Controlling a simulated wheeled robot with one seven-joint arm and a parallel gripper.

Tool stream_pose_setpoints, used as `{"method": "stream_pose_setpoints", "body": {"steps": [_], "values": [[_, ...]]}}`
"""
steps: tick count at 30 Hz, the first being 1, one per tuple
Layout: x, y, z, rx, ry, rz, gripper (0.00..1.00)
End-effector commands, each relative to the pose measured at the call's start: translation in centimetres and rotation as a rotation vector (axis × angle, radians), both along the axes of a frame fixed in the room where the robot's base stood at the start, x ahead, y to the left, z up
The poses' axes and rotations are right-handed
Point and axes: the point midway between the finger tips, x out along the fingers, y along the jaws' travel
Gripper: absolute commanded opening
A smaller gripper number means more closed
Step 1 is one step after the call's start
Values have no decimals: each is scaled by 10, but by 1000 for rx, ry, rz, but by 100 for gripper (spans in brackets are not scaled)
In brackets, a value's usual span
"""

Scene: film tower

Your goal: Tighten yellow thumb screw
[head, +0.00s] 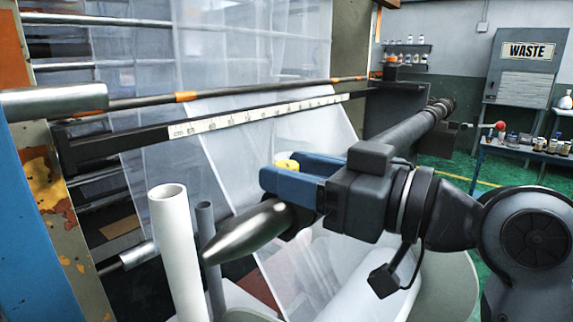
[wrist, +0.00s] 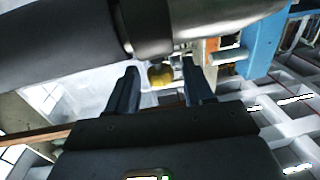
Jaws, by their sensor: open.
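The yellow thumb screw (head: 287,165) shows just behind the blue fingers of my gripper (head: 278,177) in the head view, partly hidden by them. In the wrist view the yellow thumb screw (wrist: 160,76) sits between the two fingertips of my gripper (wrist: 160,70), under a dark and silver cylinder (wrist: 190,30). A gap shows between the screw and each finger, so the fingers are open around or just short of it; the depth is hard to tell.
A dark shaft with a metallic conical end (head: 245,230) lies right by my gripper. A white tube (head: 174,250) stands at left. A ruler bar (head: 250,115) crosses behind with clear film (head: 235,150). A waste bin (head: 520,85) and bottle table (head: 520,150) stand far right.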

Motion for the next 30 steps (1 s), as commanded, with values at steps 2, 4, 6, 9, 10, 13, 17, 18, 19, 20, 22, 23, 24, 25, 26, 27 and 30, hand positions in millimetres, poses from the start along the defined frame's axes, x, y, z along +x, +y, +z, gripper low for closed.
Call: {"method": "stream_pose_setpoints", "body": {"steps": [2,4,6,9,10,13,17,18,19,20,22,23,24,25,26,27,30], "values": [[4,8,0,0,1,2,52],[7,11,0,-1,1,1,52],[8,13,0,0,0,0,52],[9,14,0,0,0,0,52],[9,14,0,0,0,0,52],[9,14,0,0,0,0,52],[9,14,0,0,0,0,42],[9,14,0,0,0,0,38],[9,14,0,0,0,0,36],[9,14,0,0,0,0,33],[9,14,0,0,0,0,26],[9,14,0,0,0,-1,23],[9,14,0,0,0,-1,19],[9,14,0,0,0,-1,16],[9,14,0,0,0,-1,14],[9,14,0,0,0,-1,10],[9,14,0,0,0,-1,0]]}}
